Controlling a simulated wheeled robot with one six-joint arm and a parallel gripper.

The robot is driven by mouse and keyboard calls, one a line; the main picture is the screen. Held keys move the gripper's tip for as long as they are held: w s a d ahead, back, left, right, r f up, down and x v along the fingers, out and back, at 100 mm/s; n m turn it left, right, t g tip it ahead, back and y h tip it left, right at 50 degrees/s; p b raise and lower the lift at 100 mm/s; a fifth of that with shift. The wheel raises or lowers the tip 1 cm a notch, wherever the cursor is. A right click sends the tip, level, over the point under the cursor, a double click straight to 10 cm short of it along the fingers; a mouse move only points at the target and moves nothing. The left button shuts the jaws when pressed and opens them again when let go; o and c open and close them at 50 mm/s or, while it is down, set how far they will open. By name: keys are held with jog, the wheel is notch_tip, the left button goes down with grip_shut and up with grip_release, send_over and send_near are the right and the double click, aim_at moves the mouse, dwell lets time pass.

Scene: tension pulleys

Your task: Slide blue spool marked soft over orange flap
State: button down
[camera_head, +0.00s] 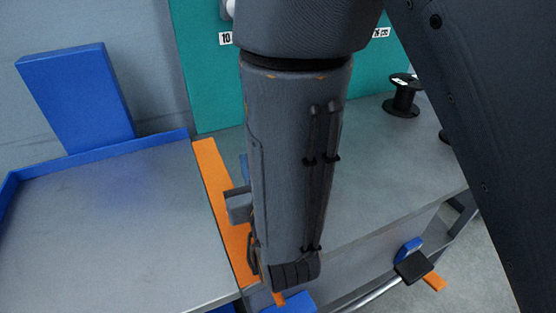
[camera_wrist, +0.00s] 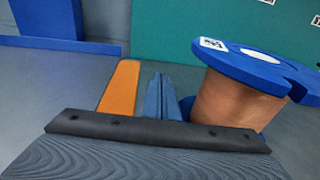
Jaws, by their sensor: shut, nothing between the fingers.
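The blue spool (camera_wrist: 250,68) has a wide blue top flange with a white label and a copper-brown wound core. It stands at the right of the wrist view, tilted in the picture; its label is too small to read surely. In the head view my arm seems to hide most of it. The orange flap (camera_head: 222,205) is a long strip along the right edge of the blue-rimmed tray; it also shows in the wrist view (camera_wrist: 119,87). My gripper (camera_wrist: 160,88) is shut and empty, between the flap and the spool in the picture. I cannot tell whether it touches either.
The blue-rimmed metal tray (camera_head: 110,225) lies at left, with a blue panel (camera_head: 75,100) behind it. A teal board (camera_head: 205,80) with labels stands at the back. A black spool (camera_head: 402,97) stands on the bench at right. The grey bench top (camera_head: 375,165) there looks clear.

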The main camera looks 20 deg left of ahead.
jog(key=shift+p+v, duration=1.15)
jog(key=shift+p, duration=1.05)
jog(key=p+v, duration=0.4)
jog(key=p, duration=0.1)
jog(key=d+f+p+v, duration=0.1)
jog(key=p+v, duration=0.1)
jog(key=v, duration=0.1)
jog(key=shift+w+a+f, duration=0.1)
jog(key=shift+w, duration=0.2)
